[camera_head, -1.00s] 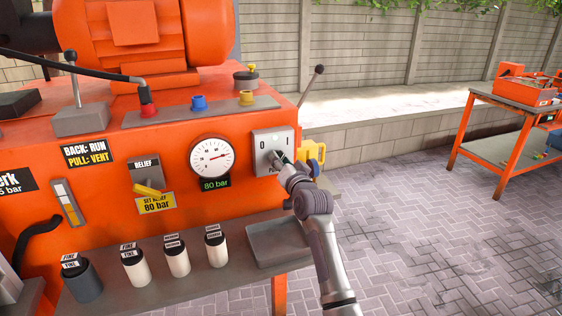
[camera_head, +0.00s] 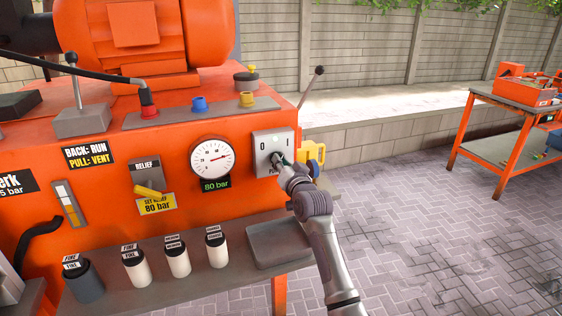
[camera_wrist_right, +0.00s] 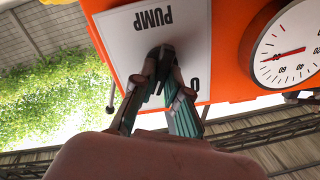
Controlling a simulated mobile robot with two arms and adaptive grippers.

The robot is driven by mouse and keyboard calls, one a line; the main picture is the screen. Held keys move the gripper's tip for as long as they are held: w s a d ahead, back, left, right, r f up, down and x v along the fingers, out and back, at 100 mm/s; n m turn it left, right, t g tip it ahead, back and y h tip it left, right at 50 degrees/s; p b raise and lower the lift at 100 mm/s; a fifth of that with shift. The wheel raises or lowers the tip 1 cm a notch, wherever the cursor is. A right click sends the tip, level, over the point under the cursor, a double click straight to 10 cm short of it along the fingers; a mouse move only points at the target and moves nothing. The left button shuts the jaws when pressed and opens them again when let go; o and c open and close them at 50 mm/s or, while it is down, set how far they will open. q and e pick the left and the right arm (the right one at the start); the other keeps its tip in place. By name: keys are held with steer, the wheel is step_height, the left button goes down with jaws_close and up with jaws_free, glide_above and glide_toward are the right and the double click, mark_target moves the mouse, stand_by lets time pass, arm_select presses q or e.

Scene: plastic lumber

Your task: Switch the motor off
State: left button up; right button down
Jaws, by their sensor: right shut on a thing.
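The motor switch is on a grey plate (camera_head: 263,150) marked 0 on the left and 1 on the right, on the orange machine's front. In the right wrist view the plate (camera_wrist_right: 193,29) appears upside down, with the word PUMP on it. My right gripper (camera_head: 280,160) is at the plate, its fingers shut on the dark switch knob (camera_wrist_right: 160,56). The fingers (camera_wrist_right: 160,85) hide much of the knob, so which mark it points to cannot be told. The orange motor (camera_head: 155,40) stands on top of the machine. My left gripper is not in view.
A pressure gauge (camera_head: 212,157) with an 80 bar display sits left of the plate. A yellow part (camera_head: 314,153) is close on its right. Below is a shelf with several labelled cylinders and a grey tray (camera_head: 280,240). Open paving lies to the right.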

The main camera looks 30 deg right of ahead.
steer(key=shift+a+n+p, duration=0.15)
steer(key=shift+n+p, duration=1.05)
steer(key=shift+n, duration=1.95)
steer(key=shift+a+n+p, duration=0.1)
steer(key=shift+n+p, duration=1.1)
steer(key=shift+n, duration=1.95)
steer(key=c, duration=1.2)
jaws_free()
steer(key=shift+w, duration=0.1)
steer(key=v, duration=1.2)
steer(key=shift+f, duration=0.1)
